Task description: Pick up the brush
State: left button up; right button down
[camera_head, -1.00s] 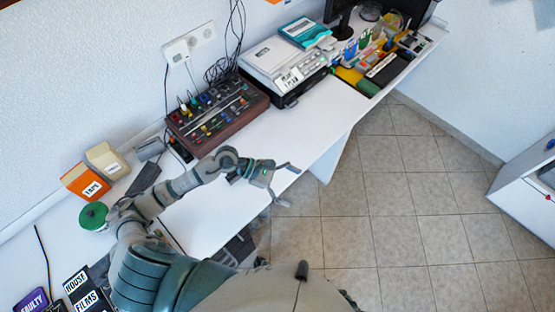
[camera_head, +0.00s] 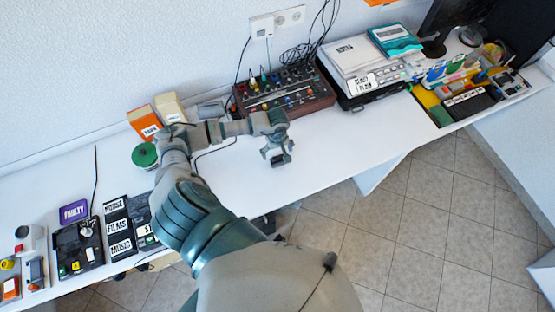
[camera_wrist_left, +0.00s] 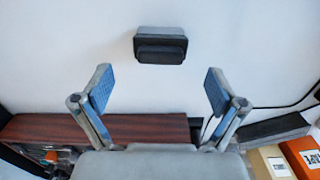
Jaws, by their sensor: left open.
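The brush looks like a small dark block with a grey top. In the left wrist view the brush (camera_wrist_left: 160,46) lies on the white table, ahead of the fingertips and roughly centred between them. My left gripper (camera_wrist_left: 160,90) is open and empty, with blue pads on both fingers. In the head view my left gripper (camera_head: 277,150) points down over the table in front of the mixer. A small dark shape that appears to be the brush (camera_head: 279,160) shows at its fingertips, partly hidden. My right gripper is not in view.
The mixer (camera_head: 285,90) with knobs stands behind the gripper. An orange tape box (camera_head: 146,122) and a green-lidded jar (camera_head: 145,155) stand left. A white device (camera_head: 362,68) and a filled tray (camera_head: 475,95) are right. The white table (camera_head: 340,145) is clear right of the gripper.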

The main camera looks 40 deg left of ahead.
aim_at(278, 160)
pick_arm(q)
jog(key=shift+d+f, duration=0.2)
jog(key=shift+f, duration=0.35)
jog(key=f, duration=0.4)
jog(key=shift+s+d+f+p, duration=0.2)
jog(key=shift+f+p, duration=0.1)
jog(key=shift+p, duration=0.1)
jog(key=shift+a+f, duration=0.15)
jog(key=shift+f, duration=0.05)
jog(key=c, duration=1.3)
